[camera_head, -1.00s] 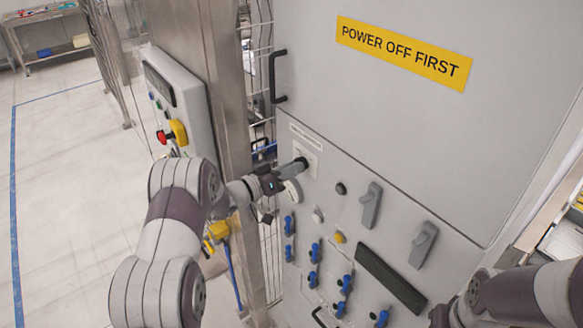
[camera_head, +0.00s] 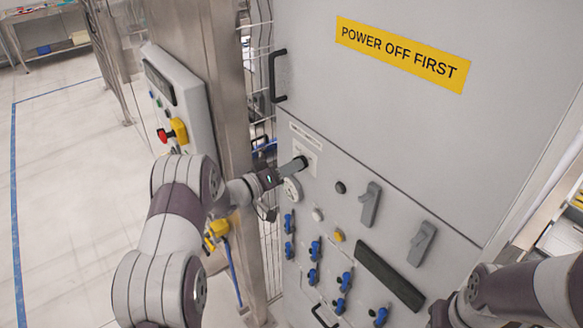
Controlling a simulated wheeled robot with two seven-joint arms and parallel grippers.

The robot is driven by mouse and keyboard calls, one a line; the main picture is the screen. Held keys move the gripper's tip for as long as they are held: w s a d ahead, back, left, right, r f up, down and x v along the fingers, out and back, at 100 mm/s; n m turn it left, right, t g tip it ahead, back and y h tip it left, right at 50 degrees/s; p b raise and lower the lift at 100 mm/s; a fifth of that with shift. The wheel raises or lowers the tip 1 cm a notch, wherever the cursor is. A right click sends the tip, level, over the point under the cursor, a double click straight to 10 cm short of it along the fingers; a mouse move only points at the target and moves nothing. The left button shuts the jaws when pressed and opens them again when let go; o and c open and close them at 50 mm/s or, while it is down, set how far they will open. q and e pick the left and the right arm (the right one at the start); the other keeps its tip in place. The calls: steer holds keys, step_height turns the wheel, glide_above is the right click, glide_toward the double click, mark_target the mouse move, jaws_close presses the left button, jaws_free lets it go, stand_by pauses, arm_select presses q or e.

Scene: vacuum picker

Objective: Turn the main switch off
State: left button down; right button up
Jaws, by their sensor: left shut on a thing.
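A grey cabinet (camera_head: 400,150) carries a pale plate (camera_head: 308,146) on its front, below the yellow "POWER OFF FIRST" label (camera_head: 402,54). My left gripper (camera_head: 298,164) reaches in from the left, its fingers pointing at this plate. It is shut on what looks like the main switch's handle at the plate. The handle is hidden by the fingers, so I cannot tell its angle. My right arm shows at the lower right, but its gripper is out of the picture.
A round pale dial (camera_head: 292,189) sits just below the left gripper. Blue valves (camera_head: 314,250), two grey lever handles (camera_head: 370,203) and a black bar (camera_head: 389,279) are lower down. A control box (camera_head: 180,100) with a red button (camera_head: 163,135) stands left, above my left arm.

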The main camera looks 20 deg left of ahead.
arm_select(q)
steer(key=shift+f, duration=0.1)
steer(key=c, duration=1.1)
jaws_free()
steer(key=shift+s+a, duration=0.1)
steer(key=b+v, duration=0.5)
steer(key=v, duration=0.7)
steer(key=shift+s+a, duration=0.2)
steer(key=shift+s, duration=0.05)
